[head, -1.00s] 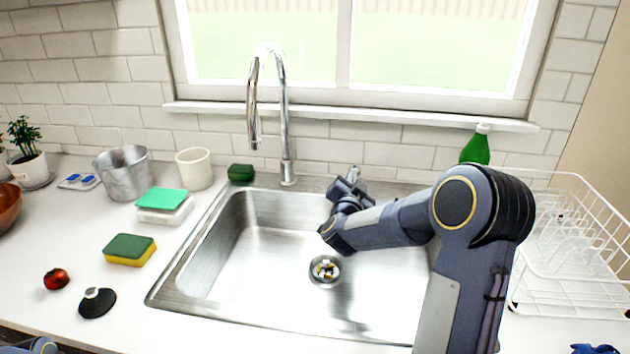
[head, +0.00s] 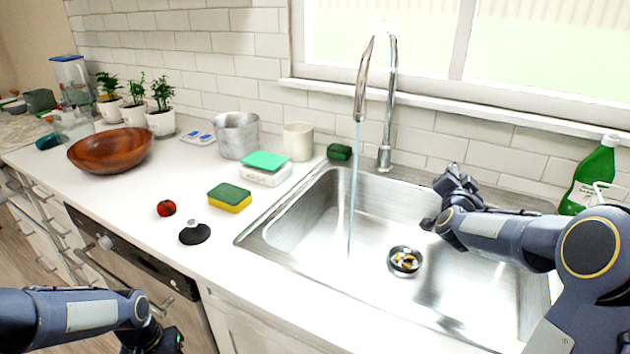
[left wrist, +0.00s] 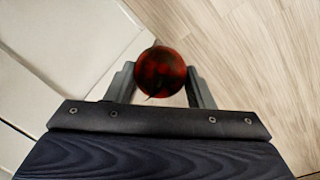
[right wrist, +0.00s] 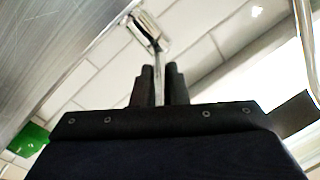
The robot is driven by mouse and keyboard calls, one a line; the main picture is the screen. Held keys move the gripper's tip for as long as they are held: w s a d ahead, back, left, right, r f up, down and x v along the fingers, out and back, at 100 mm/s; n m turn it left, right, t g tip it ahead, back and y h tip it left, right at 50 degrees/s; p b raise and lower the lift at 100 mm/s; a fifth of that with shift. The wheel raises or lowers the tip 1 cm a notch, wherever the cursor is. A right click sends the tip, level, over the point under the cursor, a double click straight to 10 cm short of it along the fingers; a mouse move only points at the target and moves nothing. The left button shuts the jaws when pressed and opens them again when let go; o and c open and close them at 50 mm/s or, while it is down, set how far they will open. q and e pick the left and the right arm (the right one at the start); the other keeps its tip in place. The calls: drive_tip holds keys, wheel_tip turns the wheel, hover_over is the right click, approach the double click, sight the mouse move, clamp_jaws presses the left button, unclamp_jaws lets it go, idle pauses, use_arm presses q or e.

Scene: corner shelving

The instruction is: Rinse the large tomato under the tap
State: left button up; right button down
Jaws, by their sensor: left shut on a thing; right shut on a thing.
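A dark red large tomato (left wrist: 160,70) is between the fingers of my left gripper (left wrist: 160,82), which is shut on it. In the head view this gripper (head: 152,340) is low at the left, in front of the counter, and the tomato is hidden there. My right gripper (head: 455,182) is at the back rim of the sink; in the right wrist view its fingers (right wrist: 160,84) are shut on the silver tap lever (right wrist: 148,28). The tap (head: 388,95) arches over the sink (head: 310,235), and a thin stream of water (head: 354,190) falls into the basin.
A small tomato (head: 166,208), a black sink plug (head: 195,233) and a yellow-green sponge (head: 229,197) lie on the counter left of the sink. A wooden bowl (head: 110,152) stands further left. A green bottle (head: 595,175) stands at the right. The basin's left half is clear.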

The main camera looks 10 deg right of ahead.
drive_tip(key=c, duration=1.4)
unclamp_jaws()
drive_tip(key=shift+s, duration=0.1)
drive_tip(key=shift+c, duration=0.2)
use_arm(q)
drive_tip(key=shift+f+b, duration=0.45)
use_arm(e)
drive_tip(key=v, duration=1.2)
